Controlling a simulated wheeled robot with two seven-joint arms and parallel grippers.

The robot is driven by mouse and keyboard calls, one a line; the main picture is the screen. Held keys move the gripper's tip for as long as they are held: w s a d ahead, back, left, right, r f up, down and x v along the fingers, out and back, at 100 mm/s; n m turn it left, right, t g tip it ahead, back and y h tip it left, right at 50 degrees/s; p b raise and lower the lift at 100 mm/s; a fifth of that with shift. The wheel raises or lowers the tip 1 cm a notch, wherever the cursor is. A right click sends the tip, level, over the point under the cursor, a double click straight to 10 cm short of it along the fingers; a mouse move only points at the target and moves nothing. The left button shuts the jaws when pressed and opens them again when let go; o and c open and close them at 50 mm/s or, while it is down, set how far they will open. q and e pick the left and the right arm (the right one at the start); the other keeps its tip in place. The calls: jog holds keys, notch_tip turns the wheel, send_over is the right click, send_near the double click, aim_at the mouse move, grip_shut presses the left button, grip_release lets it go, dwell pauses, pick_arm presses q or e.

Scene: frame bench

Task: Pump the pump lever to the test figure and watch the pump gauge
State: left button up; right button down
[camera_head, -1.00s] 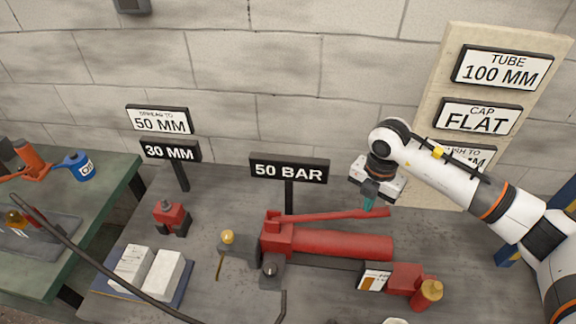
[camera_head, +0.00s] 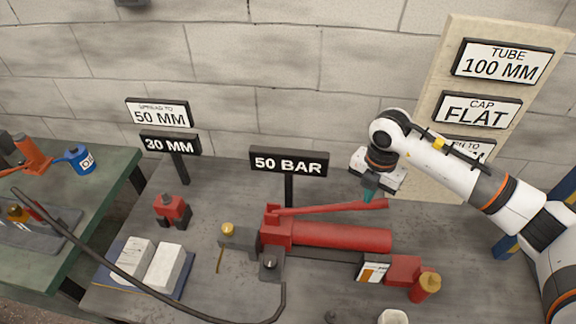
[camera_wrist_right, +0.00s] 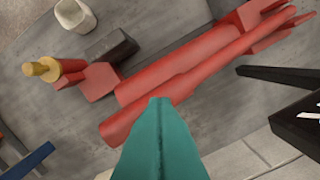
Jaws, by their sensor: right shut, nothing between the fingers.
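The red pump lever (camera_head: 325,209) slopes slightly up to the right over the red pump cylinder (camera_head: 340,237); it also shows in the right wrist view (camera_wrist_right: 220,68). My right gripper (camera_head: 369,197) is shut and empty, its teal fingertips at the lever's free end. In the right wrist view the teal fingers (camera_wrist_right: 160,105) overlap the lever near that end; I cannot tell whether they touch it. A small dark box with a white and orange face (camera_head: 373,271), perhaps the pump gauge, sits in front of the cylinder; its reading is too small to make out. My left gripper is not in view.
A "50 BAR" sign (camera_head: 289,162) stands behind the pump. A black hose (camera_head: 125,272) crosses the front left. A red spreader (camera_head: 172,211) and pale blocks (camera_head: 165,268) are on the left. A white cup (camera_head: 393,317) is at the front. A sign board (camera_head: 450,40) stands behind my arm.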

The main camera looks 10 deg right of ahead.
notch_tip(320, 180, down, 8)
jog(key=b, duration=0.6)
jog(key=shift+f, duration=0.2)
jog(key=shift+r, duration=0.3)
notch_tip(320, 180, up, 8)
jog(key=p, duration=0.5)
jog(key=shift+d+p, duration=0.1)
jog(key=shift+p, duration=0.2)
jog(key=shift+f, duration=0.2)
notch_tip(320, 180, down, 8)
jog(key=b, duration=0.6)
jog(key=shift+b, duration=0.3)
notch_tip(320, 180, up, 8)
jog(key=p, duration=0.5)
jog(key=shift+p, duration=0.4)
jog(key=shift+r, duration=0.2)
